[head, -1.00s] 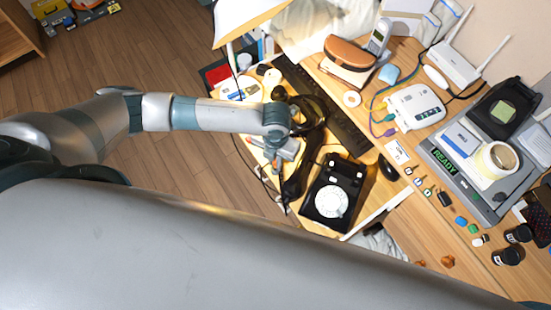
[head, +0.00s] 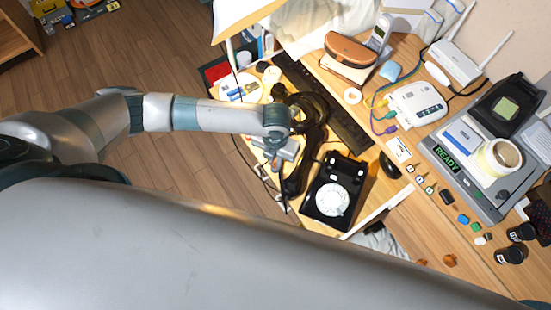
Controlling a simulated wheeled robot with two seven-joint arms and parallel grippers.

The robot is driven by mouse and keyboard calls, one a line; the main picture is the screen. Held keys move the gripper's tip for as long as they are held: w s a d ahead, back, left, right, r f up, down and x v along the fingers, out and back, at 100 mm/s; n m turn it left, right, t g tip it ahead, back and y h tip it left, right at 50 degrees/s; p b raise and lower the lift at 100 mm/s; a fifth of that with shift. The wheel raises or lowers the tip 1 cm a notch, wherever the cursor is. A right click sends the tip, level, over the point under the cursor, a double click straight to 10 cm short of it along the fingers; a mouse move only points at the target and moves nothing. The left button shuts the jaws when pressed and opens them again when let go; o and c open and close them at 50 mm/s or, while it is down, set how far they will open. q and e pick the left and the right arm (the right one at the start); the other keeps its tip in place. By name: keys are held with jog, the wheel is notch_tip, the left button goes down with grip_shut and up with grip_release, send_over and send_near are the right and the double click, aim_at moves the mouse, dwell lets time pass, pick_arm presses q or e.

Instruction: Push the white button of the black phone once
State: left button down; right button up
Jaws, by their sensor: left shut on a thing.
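The black phone (head: 340,187) sits on the wooden desk, right of centre, with a white rotary dial (head: 332,200) facing up. Small white spots show on its upper part, and I take them to be the white button (head: 333,176); they are too small to tell apart surely. The black handset (head: 294,180) is off the phone, to its left. My left gripper (head: 277,163) is beside the handset, left of the phone and apart from the white button. It looks shut on the handset, though its fingertips are small and partly hidden. My right gripper is not in view.
A black keyboard (head: 343,122) lies behind the phone, with a dark mouse (head: 389,165) to the right. A lamp (head: 240,15) stands at the back left.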

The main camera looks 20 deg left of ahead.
pick_arm(q)
jog(key=shift+f, duration=0.2)
jog(key=c, duration=1.7)
grip_release()
jog(key=shift+r, duration=0.1)
notch_tip(320, 180, up, 17)
jog(key=b, duration=0.3)
jog(key=shift+r, duration=0.1)
